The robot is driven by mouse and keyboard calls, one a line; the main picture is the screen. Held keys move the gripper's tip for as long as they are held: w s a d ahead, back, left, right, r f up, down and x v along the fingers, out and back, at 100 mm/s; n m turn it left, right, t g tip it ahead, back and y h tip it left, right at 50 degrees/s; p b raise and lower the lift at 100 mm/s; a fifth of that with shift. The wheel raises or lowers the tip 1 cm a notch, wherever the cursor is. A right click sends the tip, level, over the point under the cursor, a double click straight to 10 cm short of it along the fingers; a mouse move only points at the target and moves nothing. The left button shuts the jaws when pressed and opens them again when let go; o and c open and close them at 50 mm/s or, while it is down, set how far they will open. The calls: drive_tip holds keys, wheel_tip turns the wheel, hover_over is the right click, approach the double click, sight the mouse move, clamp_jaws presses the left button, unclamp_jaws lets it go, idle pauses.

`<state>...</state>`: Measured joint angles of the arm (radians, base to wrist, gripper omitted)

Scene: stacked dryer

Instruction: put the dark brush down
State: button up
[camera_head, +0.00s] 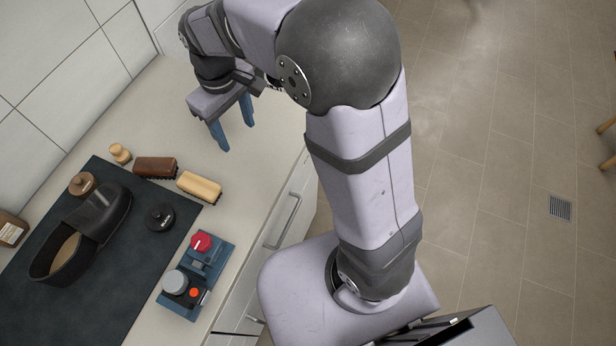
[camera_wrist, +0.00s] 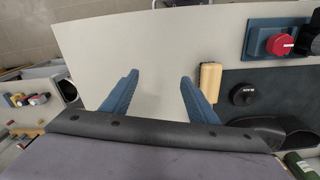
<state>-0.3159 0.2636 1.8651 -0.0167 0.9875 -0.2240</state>
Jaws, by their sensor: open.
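The dark brush (camera_head: 155,167) lies on the pale counter by the back edge of the dark mat, with its brown wooden back up. My gripper (camera_head: 236,138) is open and empty over the bare counter, to the right of both brushes. In the wrist view its two blue fingers (camera_wrist: 160,77) stand apart with only counter between them. I cannot make out the dark brush in the wrist view.
The dark mat (camera_head: 35,210) holds a black shoe (camera_head: 83,232), a black round tin (camera_head: 160,216) and a brown jar (camera_head: 82,185). A small wooden knob-shaped piece (camera_head: 120,153) stands behind. A blue control box (camera_head: 197,275) with a red knob sits at the front edge. Counter under my gripper is clear.

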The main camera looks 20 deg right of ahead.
drive_tip(key=s+d+f+m, duration=0.2)
drive_tip(key=s+d+m, duration=0.1)
drive_tip(key=s+d, duration=0.3)
drive_tip(key=s+d+f+m, duration=0.3)
drive_tip(key=s+d, duration=0.3)
drive_tip(key=s, duration=0.3)
drive_tip(key=shift+s+f, duration=0.2)
drive_tip(key=shift+s, duration=0.05)
drive_tip(key=shift+o, duration=0.4)
drive_tip(key=shift+a, duration=0.1)
